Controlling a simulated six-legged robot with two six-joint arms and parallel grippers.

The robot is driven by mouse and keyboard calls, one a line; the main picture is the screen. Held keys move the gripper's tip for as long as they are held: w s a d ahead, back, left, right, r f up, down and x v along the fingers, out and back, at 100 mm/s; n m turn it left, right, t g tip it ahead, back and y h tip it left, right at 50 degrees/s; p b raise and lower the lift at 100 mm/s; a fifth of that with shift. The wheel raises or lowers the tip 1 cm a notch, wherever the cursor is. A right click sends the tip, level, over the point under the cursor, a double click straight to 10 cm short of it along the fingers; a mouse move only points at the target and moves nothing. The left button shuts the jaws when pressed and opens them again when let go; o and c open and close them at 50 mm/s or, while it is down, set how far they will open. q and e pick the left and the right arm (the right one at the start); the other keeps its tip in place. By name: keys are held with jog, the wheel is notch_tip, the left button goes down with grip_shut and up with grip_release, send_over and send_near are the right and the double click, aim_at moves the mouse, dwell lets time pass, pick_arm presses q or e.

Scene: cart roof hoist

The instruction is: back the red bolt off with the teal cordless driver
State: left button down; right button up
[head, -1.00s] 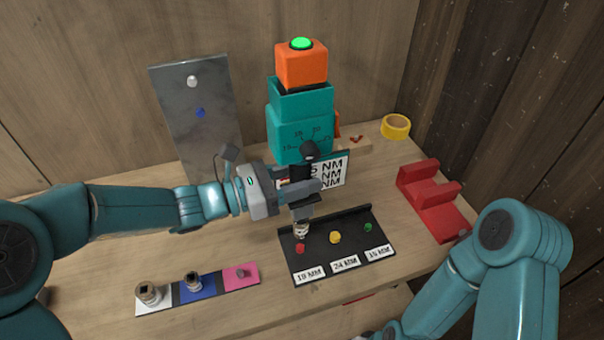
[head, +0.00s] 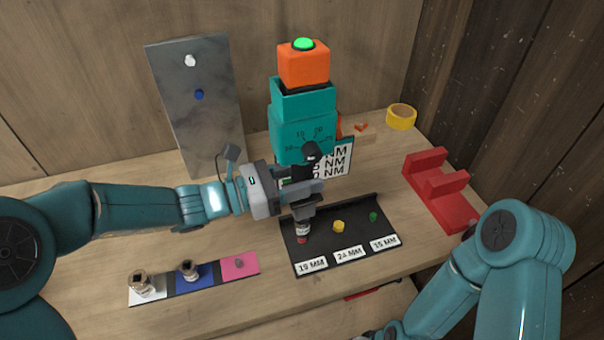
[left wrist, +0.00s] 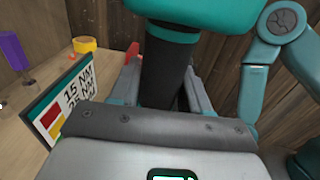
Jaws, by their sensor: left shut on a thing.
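My left gripper (head: 304,192) is shut on the black grip of the teal cordless driver (head: 303,137). The driver stands upright with its orange block and green button on top and its nose down. In the left wrist view the black grip (left wrist: 163,72) sits between the jaws, below the teal body. A metal socket (head: 302,229) at the driver's lower end is over the red bolt (head: 302,240) in the black tray (head: 360,240). Only a little red shows under the socket; how deeply it is seated I cannot tell. My right arm shows at lower right, its gripper out of frame.
Yellow (head: 338,226) and green (head: 373,216) bolts stand beside the red one. A white-blue-pink strip (head: 240,265) with two sockets lies front left. A torque card (head: 338,158) stands behind the gripper. A red cradle (head: 440,190), yellow tape (head: 401,117) and upright metal panel (head: 197,120) are around.

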pick_arm(q)
jog(key=shift+s+r, duration=0.1)
jog(key=shift+r, duration=0.05)
jog(key=shift+f+b, duration=0.2)
jog(key=shift+b, duration=0.1)
dwell(0.9)
jog(key=shift+f, duration=0.25)
jog(key=shift+f+b, duration=0.35)
jog(key=shift+b, duration=0.2)
jog(key=shift+f+b, duration=0.65)
jog(key=shift+f, duration=0.1)
